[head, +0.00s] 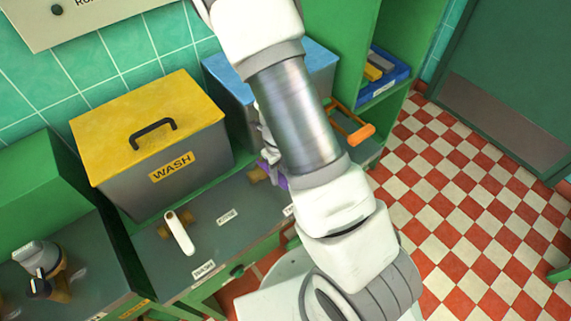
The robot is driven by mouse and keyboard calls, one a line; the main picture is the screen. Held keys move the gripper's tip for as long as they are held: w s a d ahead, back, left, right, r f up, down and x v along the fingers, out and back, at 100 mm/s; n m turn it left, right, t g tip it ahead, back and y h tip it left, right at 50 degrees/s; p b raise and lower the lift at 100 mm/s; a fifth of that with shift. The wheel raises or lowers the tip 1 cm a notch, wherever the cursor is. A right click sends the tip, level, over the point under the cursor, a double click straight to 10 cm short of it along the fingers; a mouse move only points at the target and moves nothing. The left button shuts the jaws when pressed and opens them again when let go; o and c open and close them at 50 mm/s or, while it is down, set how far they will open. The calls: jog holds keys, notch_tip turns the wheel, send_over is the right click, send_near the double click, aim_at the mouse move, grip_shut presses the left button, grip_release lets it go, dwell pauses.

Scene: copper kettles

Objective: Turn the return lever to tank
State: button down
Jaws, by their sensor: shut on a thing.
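A purple lever (273,182) stands beside a brass fitting (258,174) on the grey counter, mostly hidden behind my arm. My gripper (267,157) is partly hidden by my arm and is shut on this purple lever. I cannot read a label that names it as the return lever, and its exact angle is hidden. A small white label (289,210) by my arm is cut off from view. A second lever, white (179,232), sits on a brass valve to the left, between a label (227,215) too small to read and a WASH label (204,270).
A grey WASH tank (165,160) with a yellow lid stands behind the white lever. A blue-lidded tank (228,78) is behind my arm. An orange handle (360,133) sticks out at the right. The checkered floor (465,200) is open.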

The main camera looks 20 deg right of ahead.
jog(key=shift+a+m, duration=0.25)
jog(key=shift+m, duration=0.15)
jog(key=shift+a+p, duration=0.1)
jog(key=shift+p, duration=0.2)
jog(key=c, duration=0.6)
grip_release()
jog(key=shift+o, duration=0.2)
jog(key=shift+s, duration=0.1)
notch_tip(320, 180, up, 17)
jog(key=p, duration=0.6)
jog(key=shift+r+p, duration=0.2)
jog(key=shift+p, duration=0.15)
jog(key=shift+r, duration=0.1)
